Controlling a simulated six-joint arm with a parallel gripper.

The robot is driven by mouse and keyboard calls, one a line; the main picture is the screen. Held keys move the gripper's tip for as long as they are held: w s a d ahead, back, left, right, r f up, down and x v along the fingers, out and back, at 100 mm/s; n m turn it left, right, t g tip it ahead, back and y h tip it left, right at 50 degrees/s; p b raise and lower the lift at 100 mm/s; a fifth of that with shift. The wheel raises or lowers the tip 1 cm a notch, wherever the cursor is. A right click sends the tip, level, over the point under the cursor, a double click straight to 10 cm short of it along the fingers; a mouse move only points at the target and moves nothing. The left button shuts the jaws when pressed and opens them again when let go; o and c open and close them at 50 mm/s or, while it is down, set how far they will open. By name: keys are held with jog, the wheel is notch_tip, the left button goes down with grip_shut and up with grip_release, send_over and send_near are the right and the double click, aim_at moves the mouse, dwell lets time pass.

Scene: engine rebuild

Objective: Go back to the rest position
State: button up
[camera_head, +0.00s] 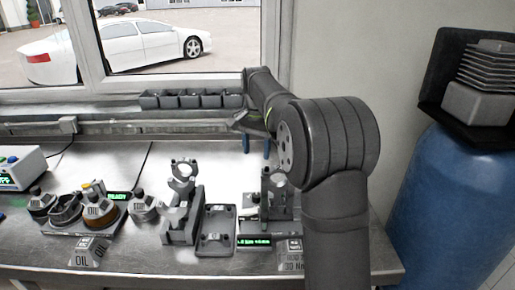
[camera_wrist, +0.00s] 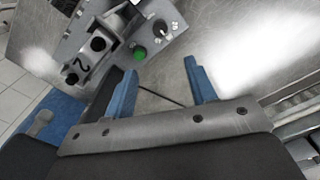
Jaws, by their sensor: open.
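My gripper (camera_head: 258,145) shows in the head view with its blue fingers pointing down above the back of the steel bench. In the wrist view my gripper (camera_wrist: 160,90) has its two blue fingers spread apart with nothing between them. Just beyond the left finger, the wrist view shows a grey device with a green button (camera_wrist: 139,53), a black knob and a part marked "2". My arm reaches from the right front of the bench toward the window and hides part of the bench's right side.
A row of dark bins (camera_head: 192,100) lines the sill. Grey holders (camera_head: 182,215), a flat plate (camera_head: 215,230) and a station with a green display (camera_head: 254,242) stand mid-bench. Oil items (camera_head: 92,208) are at left. A blue barrel (camera_head: 450,215) stands at right. The bench's back middle is clear.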

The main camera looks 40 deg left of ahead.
aim_at(256, 194)
dwell(0.3)
notch_tip(256, 194, down, 18)
jog(key=shift+r, duration=0.2)
dwell(0.4)
jog(key=shift+r, duration=0.1)
notch_tip(256, 194, up, 18)
notch_tip(256, 194, down, 18)
jog(key=shift+r, duration=0.1)
jog(key=shift+f+n, duration=0.25)
jog(key=shift+n, duration=0.05)
jog(key=n, duration=0.6)
jog(key=shift+r, duration=0.1)
jog(key=shift+r+n, duration=0.1)
jog(key=shift+n, duration=0.3)
notch_tip(256, 194, up, 10)
jog(key=shift+r, duration=0.25)
